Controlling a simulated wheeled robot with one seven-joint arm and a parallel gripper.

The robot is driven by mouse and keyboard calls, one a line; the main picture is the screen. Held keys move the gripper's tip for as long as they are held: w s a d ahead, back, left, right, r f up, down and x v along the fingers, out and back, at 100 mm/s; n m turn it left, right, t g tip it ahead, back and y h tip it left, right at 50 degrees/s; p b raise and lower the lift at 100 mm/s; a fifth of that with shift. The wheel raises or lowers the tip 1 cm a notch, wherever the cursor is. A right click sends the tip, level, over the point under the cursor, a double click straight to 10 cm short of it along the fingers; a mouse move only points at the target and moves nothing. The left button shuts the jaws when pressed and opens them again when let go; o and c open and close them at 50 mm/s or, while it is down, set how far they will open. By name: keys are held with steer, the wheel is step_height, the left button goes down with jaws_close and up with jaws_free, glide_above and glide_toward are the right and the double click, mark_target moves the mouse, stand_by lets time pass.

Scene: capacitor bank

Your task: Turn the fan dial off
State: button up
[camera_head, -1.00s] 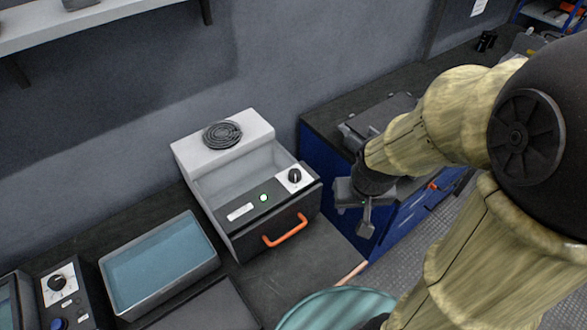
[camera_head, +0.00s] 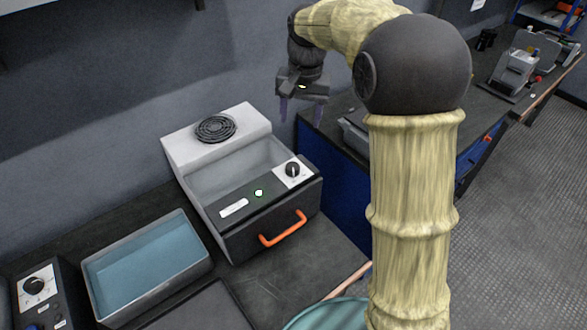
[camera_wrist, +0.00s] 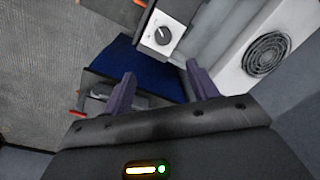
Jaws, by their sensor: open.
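The fan dial (camera_head: 292,169) is a black knob on a white plate at the right of the front panel of a white and dark box unit (camera_head: 232,242). My gripper (camera_head: 301,112) is open and empty, above and behind the dial, pointing down. In the wrist view the dial (camera_wrist: 163,36) lies beyond the open fingers (camera_wrist: 160,82), to the top; the grille (camera_wrist: 266,54) is at right. Nothing touches the dial.
An orange handle (camera_head: 283,229) sticks out of the unit's front. A blue tray (camera_head: 150,262) stands left, and another dial panel (camera_head: 36,287) at far left. A blue cabinet (camera_head: 335,185) stands to the right. The wall is close behind.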

mark_target(293, 166)
steer(key=shift+w+a+r, duration=0.15)
steer(key=shift+a+r, duration=0.1)
steer(key=shift+a, duration=0.05)
steer(key=shift+f, duration=0.15)
steer(key=f, duration=1.1)
steer(key=a+f, duration=0.1)
steer(key=f, duration=0.5)
steer(key=shift+w, duration=0.15)
steer(key=c, duration=1)
